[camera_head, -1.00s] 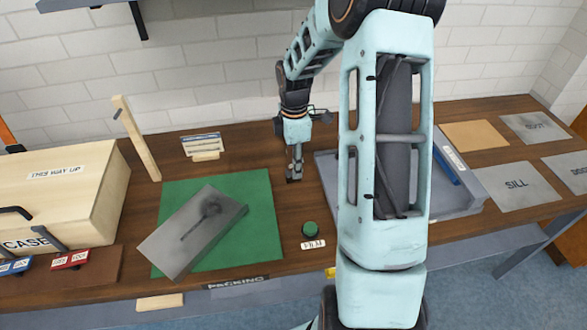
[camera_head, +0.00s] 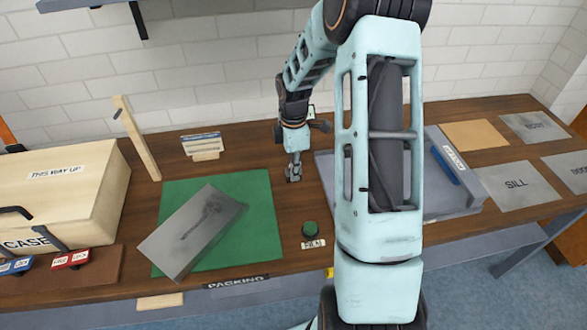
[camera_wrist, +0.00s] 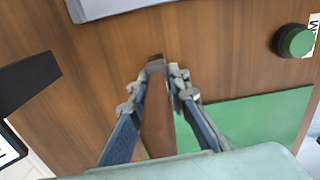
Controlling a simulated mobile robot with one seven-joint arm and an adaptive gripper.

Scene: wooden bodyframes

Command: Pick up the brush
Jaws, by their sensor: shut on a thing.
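My gripper (camera_head: 293,174) is over the wooden bench, between the green mat and the grey tray. In the wrist view its two fingers (camera_wrist: 166,75) are closed on a narrow brown piece (camera_wrist: 157,120), which looks like the brush. Its lower part is hidden by my gripper's body, and no bristles can be made out. In the head view the held piece is too small to make out. I cannot tell whether it still touches the bench.
A grey slab with a dark recess (camera_head: 170,240) lies on the green mat (camera_head: 258,205). A green button (camera_head: 309,229) is near the front. A grey tray (camera_head: 466,205) is partly behind my arm. A wooden case (camera_head: 85,190) and an upright wooden post (camera_head: 138,140) stand left.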

